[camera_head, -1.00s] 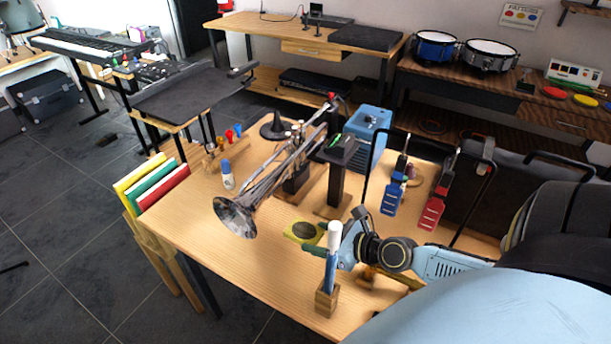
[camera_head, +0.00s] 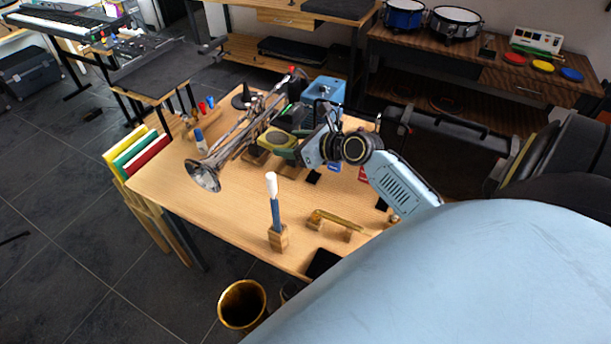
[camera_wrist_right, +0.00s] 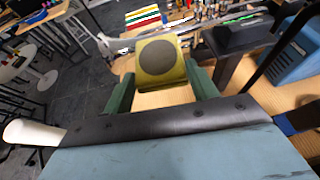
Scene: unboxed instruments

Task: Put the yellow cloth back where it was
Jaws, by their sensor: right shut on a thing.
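The yellow cloth (camera_head: 276,140) is a flat square with a dark round patch. My right gripper (camera_head: 288,149) is shut on it and holds it beside the trumpet (camera_head: 235,135), with the trumpet to its left in the head view. In the right wrist view the cloth (camera_wrist_right: 157,62) sticks out ahead between the green fingers of my right gripper (camera_wrist_right: 160,84). The cloth appears raised above the table (camera_head: 215,215). My arm and the cloth hide part of the table behind. My left gripper is not in view.
A white-and-blue brush (camera_head: 273,195) stands in a wooden block nearer the front edge. A brass piece (camera_head: 338,220) lies to its right. A blue box (camera_head: 325,90) is behind the gripper. A black-topped stand (camera_wrist_right: 240,33) is close on the right. The table's front left is clear.

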